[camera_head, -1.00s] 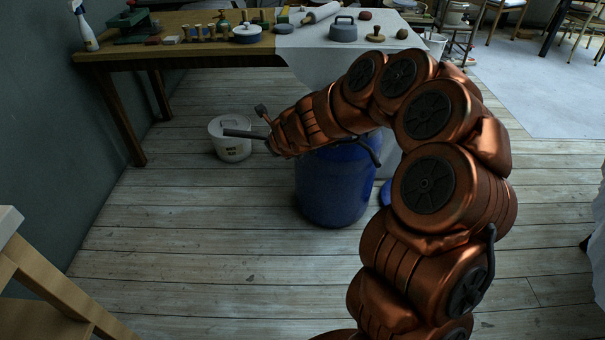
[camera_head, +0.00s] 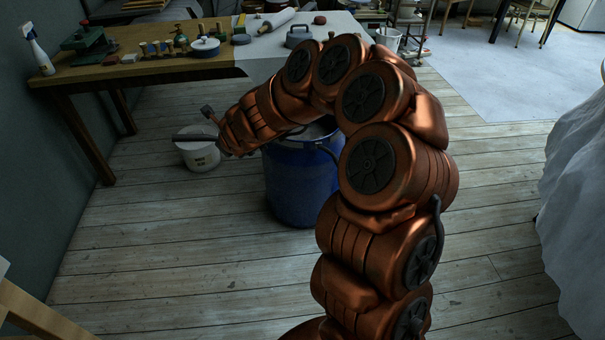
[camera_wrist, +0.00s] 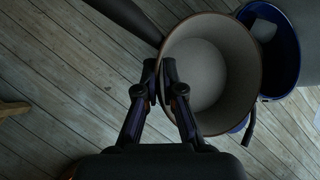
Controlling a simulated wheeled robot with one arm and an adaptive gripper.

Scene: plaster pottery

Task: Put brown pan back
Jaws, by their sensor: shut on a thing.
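In the wrist view my gripper (camera_wrist: 160,75) is closed at the near rim of the brown pan (camera_wrist: 249,45). The pan has a thin brown rim and a pale, empty-looking inside. Its long dark handle (camera_wrist: 128,18) points to the upper left, and a second dark grip (camera_wrist: 249,128) shows at the lower right. The pan is held in the air near the blue bin (camera_head: 300,190).
A draped sheet (camera_head: 575,190) is at the right. Floor (camera_head: 130,260) in front is clear.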

